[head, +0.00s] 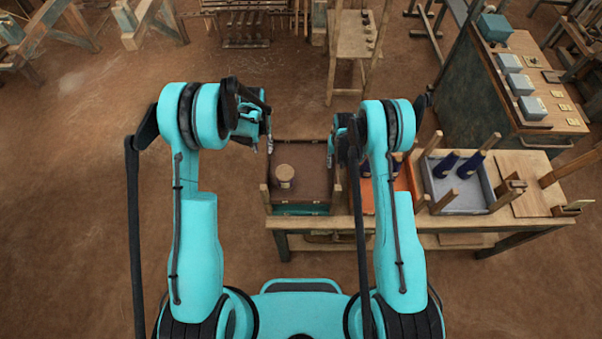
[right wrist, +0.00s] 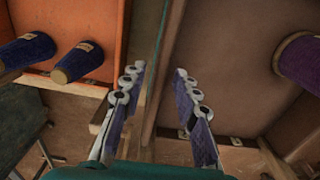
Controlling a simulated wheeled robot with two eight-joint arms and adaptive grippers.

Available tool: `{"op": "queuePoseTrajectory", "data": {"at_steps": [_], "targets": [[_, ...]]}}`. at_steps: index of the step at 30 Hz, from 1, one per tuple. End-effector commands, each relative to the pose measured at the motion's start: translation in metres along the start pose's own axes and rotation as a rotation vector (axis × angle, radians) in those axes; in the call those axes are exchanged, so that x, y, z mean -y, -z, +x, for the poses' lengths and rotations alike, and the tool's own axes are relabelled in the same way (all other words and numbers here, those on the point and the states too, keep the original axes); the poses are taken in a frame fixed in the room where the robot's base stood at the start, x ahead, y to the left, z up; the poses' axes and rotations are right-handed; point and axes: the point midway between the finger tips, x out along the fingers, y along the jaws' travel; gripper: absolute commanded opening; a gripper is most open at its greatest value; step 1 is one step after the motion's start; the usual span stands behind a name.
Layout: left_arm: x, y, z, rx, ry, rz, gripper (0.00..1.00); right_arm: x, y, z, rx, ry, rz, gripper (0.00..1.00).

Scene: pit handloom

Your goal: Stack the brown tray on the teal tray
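The brown tray (head: 315,160) is at the left end of the bench, with a tan-topped spool (head: 285,177) in it. The teal tray (head: 300,210) shows as a strip under the brown tray's near edge; the rest is hidden, and I cannot tell whether the two touch. My left gripper (head: 262,147) is at the brown tray's far left side; its grip is too small to tell. My right gripper (head: 337,160) is at the tray's right side. In the right wrist view its fingers (right wrist: 158,75) are apart, on either side of the brown tray's wall (right wrist: 163,60).
An orange tray (head: 405,180) with dark blue spools stands right of the brown tray. A grey tray (head: 465,200) with more spools is further right. Wooden pegs rise from the bench (head: 450,222). A cabinet with boxes (head: 533,108) stands behind right. Floor at left is clear.

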Motion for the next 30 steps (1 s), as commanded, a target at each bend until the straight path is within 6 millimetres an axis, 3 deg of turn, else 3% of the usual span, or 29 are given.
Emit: {"op": "queuePoseTrajectory", "data": {"at_steps": [6, 13, 18, 30], "targets": [[0.0, 0.0, 0.0, 0.0, 0.0, 0.0, 0.3, 0.0, -0.001, -0.05, 0.0, 0.0, 0.0, 0.3], [0.0, 0.0, 0.0, 0.0, 0.0, 0.0, 0.3, 0.0, 0.0, -0.089, 0.0, 0.0, 0.0, 0.3], [0.0, 0.0, 0.0, 0.0, 0.0, 0.0, 0.3, 0.0, 0.0, -0.101, 0.0, 0.0, 0.0, 0.3], [0.0, 0.0, 0.0, 0.0, 0.0, 0.0, 0.3, 0.0, 0.0, -0.102, 0.0, 0.0, 0.0, 0.3]]}}
